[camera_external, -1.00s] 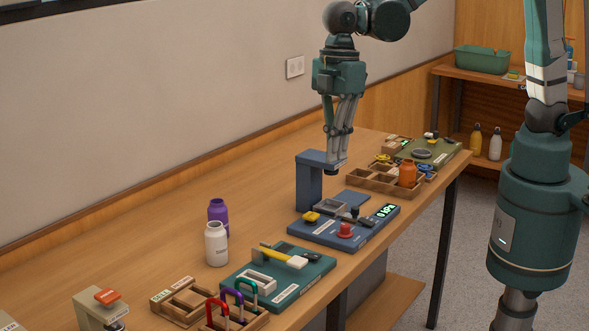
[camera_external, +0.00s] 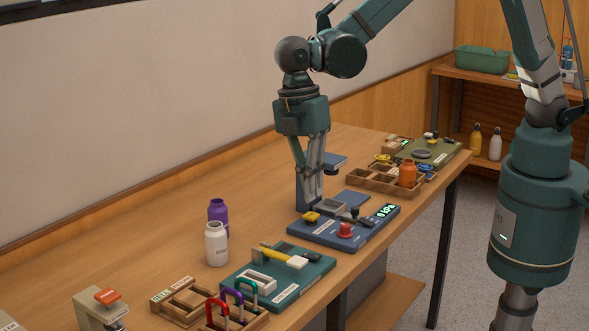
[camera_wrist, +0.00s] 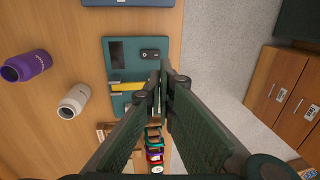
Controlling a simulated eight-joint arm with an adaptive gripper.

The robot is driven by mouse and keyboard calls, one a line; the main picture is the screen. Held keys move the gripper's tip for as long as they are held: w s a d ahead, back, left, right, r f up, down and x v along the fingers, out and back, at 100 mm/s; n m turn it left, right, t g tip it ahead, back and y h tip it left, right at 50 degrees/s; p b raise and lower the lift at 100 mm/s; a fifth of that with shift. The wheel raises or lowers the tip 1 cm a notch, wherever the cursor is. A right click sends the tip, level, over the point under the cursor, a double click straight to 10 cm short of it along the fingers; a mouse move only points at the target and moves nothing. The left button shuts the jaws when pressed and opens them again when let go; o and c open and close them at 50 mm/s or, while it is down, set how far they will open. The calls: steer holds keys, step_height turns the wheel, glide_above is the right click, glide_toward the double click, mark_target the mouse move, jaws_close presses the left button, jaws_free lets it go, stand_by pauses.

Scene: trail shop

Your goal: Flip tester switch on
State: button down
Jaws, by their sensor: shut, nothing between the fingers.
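A teal board (camera_external: 279,276) lies on the table and also shows in the wrist view (camera_wrist: 120,74). A black rocker switch (camera_wrist: 150,54) sits near its top right in the wrist view; its position is too small to tell. A yellow bar (camera_wrist: 128,86) crosses the board. A blue board (camera_external: 343,230) with a lit display, a red knob and a black lever lies behind it. I cannot tell which board is the tester. My gripper (camera_external: 318,203) is shut and empty, pointing down, apart from the teal board.
White (camera_external: 216,245) and purple (camera_external: 218,214) bottles stand left of the boards. Coloured carabiners (camera_external: 232,306) stand in a wooden rack at the front. A blue post (camera_external: 307,187) rises behind the gripper. Bare table lies to the left.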

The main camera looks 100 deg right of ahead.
mark_target(317, 257)
steer(key=shift+f, duration=0.2)
stand_by(0.4)
steer(key=f, duration=0.4)
steer(key=s+a+f, duration=0.1)
steer(key=f, duration=0.8)
steer(key=shift+s+a+f, duration=0.25)
steer(key=shift+a+f, duration=0.05)
steer(key=shift+f, duration=0.1)
steer(key=shift+s+a+f+t+h+b, duration=0.2)
steer(key=shift+f+t+h+b, duration=0.15)
steer(key=shift+b, duration=0.3)
steer(key=shift+w+d+r, duration=0.15)
steer(key=shift+w+d, duration=0.1)
steer(key=shift+w+d+r, duration=0.2)
steer(key=shift+w+d, duration=0.1)
